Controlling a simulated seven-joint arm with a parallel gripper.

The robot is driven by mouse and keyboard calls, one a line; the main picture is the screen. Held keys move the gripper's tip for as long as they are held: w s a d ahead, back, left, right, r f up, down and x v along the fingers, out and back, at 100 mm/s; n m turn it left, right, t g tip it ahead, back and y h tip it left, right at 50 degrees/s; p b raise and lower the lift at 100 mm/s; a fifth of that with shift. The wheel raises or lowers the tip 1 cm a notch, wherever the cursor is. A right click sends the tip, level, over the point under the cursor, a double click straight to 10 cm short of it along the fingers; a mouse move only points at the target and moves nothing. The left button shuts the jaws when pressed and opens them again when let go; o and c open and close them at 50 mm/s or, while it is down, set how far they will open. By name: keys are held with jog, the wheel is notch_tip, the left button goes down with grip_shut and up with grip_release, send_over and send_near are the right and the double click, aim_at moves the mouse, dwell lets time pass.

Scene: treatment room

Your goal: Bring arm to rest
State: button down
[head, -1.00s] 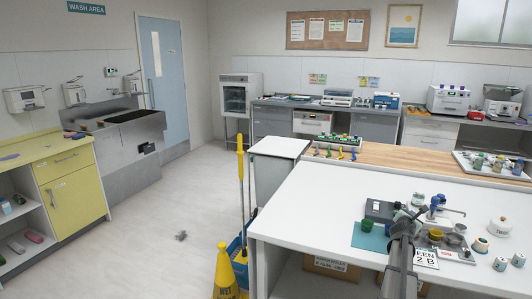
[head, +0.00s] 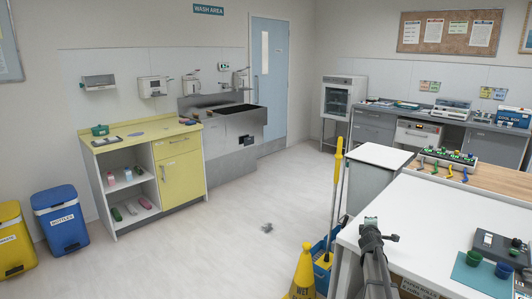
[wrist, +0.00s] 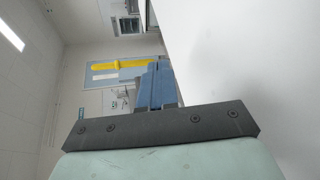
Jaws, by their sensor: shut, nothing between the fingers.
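My arm shows at the lower right of the head view, over the near left corner of the white table (head: 430,215). My gripper (head: 370,226) is at its upper end, shut and empty, with no object against it. The fingertips are small and dark there and hard to make out. The wrist view shows a dark bar with screws and a pale green surface across its lower part, close to the camera. The white surface also fills the right of the wrist view (wrist: 255,55).
A yellow wet-floor cone (head: 301,272) and a blue mop bucket (head: 321,262) stand on the floor just left of the table. Teal mat (head: 470,283) with cups and a grey device (head: 500,246) lies at the table's right. Open floor (head: 220,235) stretches left towards the yellow cabinet (head: 180,168).

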jog(key=w+a+f+m+y, duration=0.1)
jog(key=a+f+y, duration=0.15)
jog(key=a, duration=0.65)
jog(key=w+a+f+m+y, duration=0.1)
jog(key=w+a+f, duration=0.15)
jog(key=a, duration=0.65)
jog(key=s+a+f+m+g, duration=0.2)
jog(key=s+f+m+g, duration=0.3)
jog(key=s+f, duration=1.25)
jog(key=s+a+f+m+g, duration=0.1)
jog(key=s+f+m+g, duration=0.35)
jog(key=s+f, duration=1.25)
jog(key=s+a+f+m+g+y, duration=0.1)
jog(key=s+a+g, duration=0.1)
jog(key=s, duration=1)
jog(key=s+a+f+m+g+y, duration=0.1)
jog(key=s+g, duration=0.4)
jog(key=s, duration=0.7)
jog(key=s+a+f+m+g+y, duration=0.1)
jog(key=s+a+g, duration=0.3)
jog(key=s, duration=0.8)
jog(key=shift+s+a+f+m, duration=0.15)
jog(key=shift+a+f+m, duration=0.3)
jog(key=shift+f, duration=0.45)
